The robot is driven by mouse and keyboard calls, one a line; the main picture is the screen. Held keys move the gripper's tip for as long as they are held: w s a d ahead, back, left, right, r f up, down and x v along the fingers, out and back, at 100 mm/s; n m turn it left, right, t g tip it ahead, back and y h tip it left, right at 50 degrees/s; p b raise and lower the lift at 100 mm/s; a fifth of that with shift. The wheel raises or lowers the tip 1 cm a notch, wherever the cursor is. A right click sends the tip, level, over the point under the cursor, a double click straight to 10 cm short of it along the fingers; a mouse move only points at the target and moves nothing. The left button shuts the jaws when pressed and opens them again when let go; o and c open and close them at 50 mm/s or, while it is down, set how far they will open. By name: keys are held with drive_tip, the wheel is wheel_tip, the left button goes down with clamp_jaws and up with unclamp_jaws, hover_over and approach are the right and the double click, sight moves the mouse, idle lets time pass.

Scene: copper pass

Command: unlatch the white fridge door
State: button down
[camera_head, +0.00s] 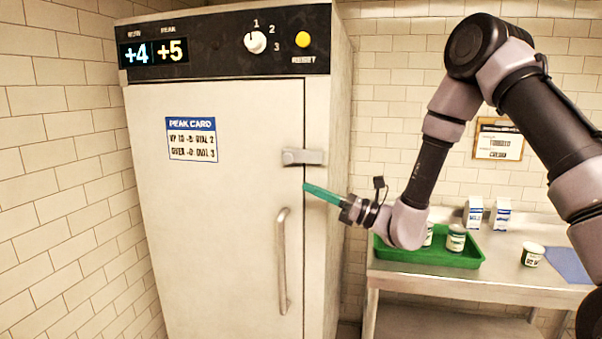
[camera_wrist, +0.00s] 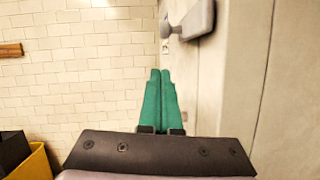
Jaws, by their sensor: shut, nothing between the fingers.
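The white fridge door (camera_head: 225,240) stands shut in the head view. A grey latch (camera_head: 303,157) sits across its right edge, above a long vertical handle (camera_head: 282,262). My gripper (camera_head: 307,187) has green fingers, which point left toward the door edge, just below the latch. In the wrist view, my gripper (camera_wrist: 160,72) shows both fingers together with nothing between them. The latch (camera_wrist: 188,22) also shows there, up and to the right of the fingertips and apart from them. I cannot tell whether the fingertips touch the fridge.
The fridge's top panel has a dial (camera_head: 255,41) and a yellow reset button (camera_head: 302,39). A peak card (camera_head: 191,139) is on the door. To the right, a steel table (camera_head: 500,277) carries a green tray (camera_head: 425,255) with jars, cartons and another jar (camera_head: 532,256).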

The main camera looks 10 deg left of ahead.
sight(301, 157)
drive_tip(key=shift+w+a+r, duration=0.2)
drive_tip(key=shift+a+r, duration=0.7)
drive_tip(key=shift+r, duration=0.15)
drive_tip(key=shift+w+a+r, duration=0.2)
drive_tip(key=shift+a+r, duration=0.65)
drive_tip(key=shift+r, duration=0.15)
